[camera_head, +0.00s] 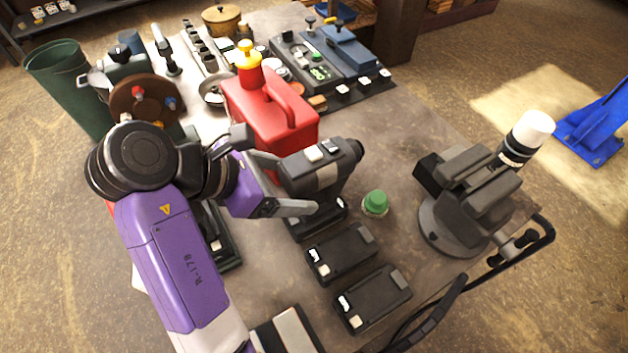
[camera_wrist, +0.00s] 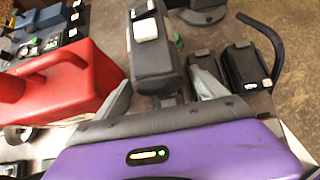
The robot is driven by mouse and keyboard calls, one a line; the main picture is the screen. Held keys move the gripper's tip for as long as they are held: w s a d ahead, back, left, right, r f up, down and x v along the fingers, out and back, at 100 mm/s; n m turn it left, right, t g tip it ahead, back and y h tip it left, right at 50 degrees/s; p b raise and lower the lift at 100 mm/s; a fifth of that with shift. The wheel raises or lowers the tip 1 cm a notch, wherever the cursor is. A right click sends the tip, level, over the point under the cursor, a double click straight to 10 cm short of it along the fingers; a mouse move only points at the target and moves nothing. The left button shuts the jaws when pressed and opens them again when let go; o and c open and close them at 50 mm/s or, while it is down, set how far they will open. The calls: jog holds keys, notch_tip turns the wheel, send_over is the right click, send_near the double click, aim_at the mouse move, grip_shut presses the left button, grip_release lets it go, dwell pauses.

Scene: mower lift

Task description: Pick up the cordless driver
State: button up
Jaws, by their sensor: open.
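The cordless driver (camera_head: 318,172) stands upright on its battery base on the workbench, dark grey with a lighter band and a black chuck pointing right and away. It also shows in the wrist view (camera_wrist: 153,62), just ahead of my gripper. My gripper (camera_head: 284,182) is open, with one finger on each side of the driver's handle or close beside it. In the wrist view the fingers (camera_wrist: 160,104) lie left and right of the driver's lower part. Whether they touch the handle cannot be told. The handle is partly hidden by the near finger and the driver's body.
A red fuel can (camera_head: 268,112) stands close behind my gripper. Two black battery packs (camera_head: 342,254) (camera_head: 372,299) lie in front of the driver. A green-capped jar (camera_head: 375,203) is at its right. A grey vise (camera_head: 466,205) stands on the right. A bar handle (camera_head: 520,250) runs along the bench's right edge.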

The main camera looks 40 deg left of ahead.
jog(key=shift+p+x, duration=0.35)
jog(key=shift+x, duration=1.75)
jog(key=shift+c, duration=0.4)
grip_shut()
jog(key=shift+r, duration=0.1)
